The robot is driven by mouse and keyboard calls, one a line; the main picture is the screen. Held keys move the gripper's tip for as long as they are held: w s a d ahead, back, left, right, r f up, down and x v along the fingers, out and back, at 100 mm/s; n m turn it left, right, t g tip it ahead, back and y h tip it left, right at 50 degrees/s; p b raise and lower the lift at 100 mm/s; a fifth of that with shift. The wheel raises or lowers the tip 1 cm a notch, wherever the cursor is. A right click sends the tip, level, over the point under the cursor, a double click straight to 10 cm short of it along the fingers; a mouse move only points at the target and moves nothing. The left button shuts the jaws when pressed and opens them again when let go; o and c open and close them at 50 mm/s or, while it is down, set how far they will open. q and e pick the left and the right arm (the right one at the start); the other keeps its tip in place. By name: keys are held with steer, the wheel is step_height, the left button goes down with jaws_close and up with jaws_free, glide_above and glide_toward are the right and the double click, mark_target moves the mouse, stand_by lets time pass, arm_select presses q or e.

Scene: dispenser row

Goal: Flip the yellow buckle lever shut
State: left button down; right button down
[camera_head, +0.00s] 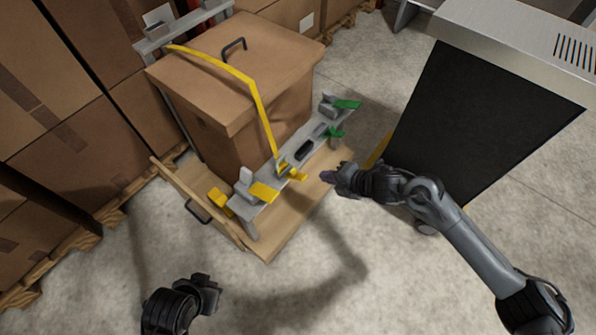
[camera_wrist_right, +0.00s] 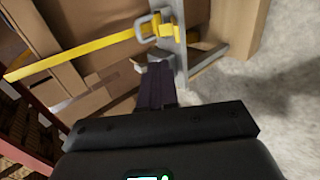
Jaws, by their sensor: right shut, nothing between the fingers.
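In the head view a yellow lever (camera_head: 263,192) sticks out from a grey buckle on the near-left end of a grey rail (camera_head: 245,215). The yellow strap (camera_head: 262,115) comes down over a brown box to the rail, beside a smaller yellow piece (camera_head: 297,175). My right gripper (camera_head: 328,177) is shut and empty, to the right of that piece and apart from it. In the right wrist view its closed fingers (camera_wrist_right: 157,85) point toward the rail, below a grey ring (camera_wrist_right: 147,27) on the yellow strap (camera_wrist_right: 85,57). My left gripper (camera_head: 210,288) is at the lower left, away from the rail; its jaws are unclear.
The brown box (camera_head: 225,65) stands on a wooden base (camera_head: 275,240). Green levers (camera_head: 347,104) sit farther along the rail. A dark cabinet (camera_head: 480,120) stands at the right, and stacked cartons (camera_head: 60,120) fill the left. The floor in front is clear.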

steer(key=shift+f, duration=0.1)
steer(key=b, duration=0.8)
glide_toward(292, 170)
steer(key=x, duration=0.5)
steer(key=shift+f, duration=0.25)
steer(key=shift+b+x, duration=0.35)
steer(key=shift+x, duration=0.4)
steer(key=shift+r, duration=0.15)
